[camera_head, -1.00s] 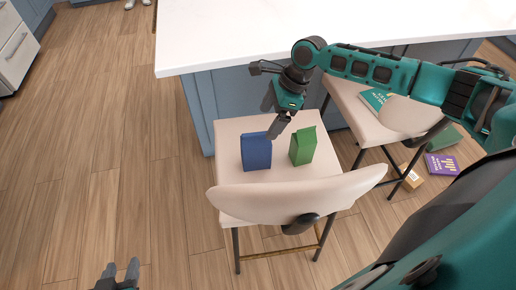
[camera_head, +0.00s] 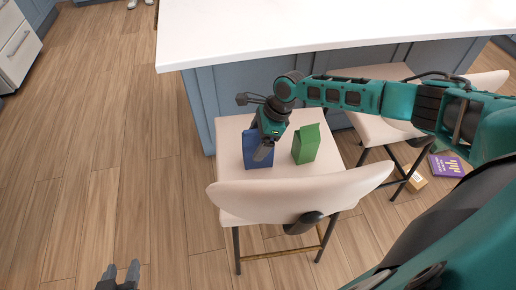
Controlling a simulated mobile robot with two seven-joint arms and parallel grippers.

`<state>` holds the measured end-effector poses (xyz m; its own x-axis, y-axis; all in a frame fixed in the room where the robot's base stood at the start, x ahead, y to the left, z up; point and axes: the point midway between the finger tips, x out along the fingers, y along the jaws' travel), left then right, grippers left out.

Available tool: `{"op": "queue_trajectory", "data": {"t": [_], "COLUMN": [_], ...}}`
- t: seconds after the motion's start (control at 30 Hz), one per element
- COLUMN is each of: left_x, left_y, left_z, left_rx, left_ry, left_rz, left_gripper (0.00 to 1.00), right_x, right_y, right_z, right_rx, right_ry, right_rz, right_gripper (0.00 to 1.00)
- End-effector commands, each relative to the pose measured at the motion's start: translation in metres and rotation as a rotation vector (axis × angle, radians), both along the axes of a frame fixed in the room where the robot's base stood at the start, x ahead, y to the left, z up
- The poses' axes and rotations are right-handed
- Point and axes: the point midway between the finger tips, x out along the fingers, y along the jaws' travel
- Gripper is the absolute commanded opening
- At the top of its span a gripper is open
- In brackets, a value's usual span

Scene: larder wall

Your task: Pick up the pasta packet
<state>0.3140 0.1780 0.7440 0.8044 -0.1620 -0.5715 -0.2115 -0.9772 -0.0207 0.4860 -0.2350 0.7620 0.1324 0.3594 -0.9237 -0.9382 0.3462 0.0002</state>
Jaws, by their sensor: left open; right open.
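A blue packet (camera_head: 249,151) and a green packet (camera_head: 306,145) stand upright side by side on the pale seat of a chair (camera_head: 229,130). I cannot read on either one whether it holds pasta. My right gripper (camera_head: 264,156) is open, pointing down at the blue packet and covering its right part. I cannot tell whether its fingers touch or straddle the packet. The green packet is just to the right, apart from the gripper. My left gripper (camera_head: 123,272) is open and empty at the bottom edge, over the floor.
The chair's curved backrest (camera_head: 295,197) rises in front of the packets. A white counter (camera_head: 330,35) lies behind them. A second chair (camera_head: 377,127) stands to the right, with a purple book (camera_head: 446,166) and a small box (camera_head: 416,181) on the floor. The wooden floor at left is clear.

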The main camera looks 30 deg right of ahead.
Motion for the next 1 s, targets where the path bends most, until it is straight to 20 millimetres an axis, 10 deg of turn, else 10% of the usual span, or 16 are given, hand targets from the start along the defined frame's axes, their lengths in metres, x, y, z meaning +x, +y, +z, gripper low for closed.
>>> {"op": "queue_trajectory", "data": {"t": [0.83,1.0], "left_x": [0.003,0.0028], "left_y": [-0.0004,-0.0006], "left_z": [0.0019,0.002], "left_rx": [-0.001,0.0], "left_ry": [-0.007,-0.007], "left_rz": [-0.001,-0.001], "left_gripper": [0.43,0.43], "right_x": [-0.0002,0.0009], "right_y": [-0.0006,-0.0002], "right_z": [0.0005,0.0019], "right_rx": [-0.001,0.001], "right_ry": [0.0,-0.002], "right_rz": [0.0,-0.001], "right_gripper": [0.14,0.12]}}
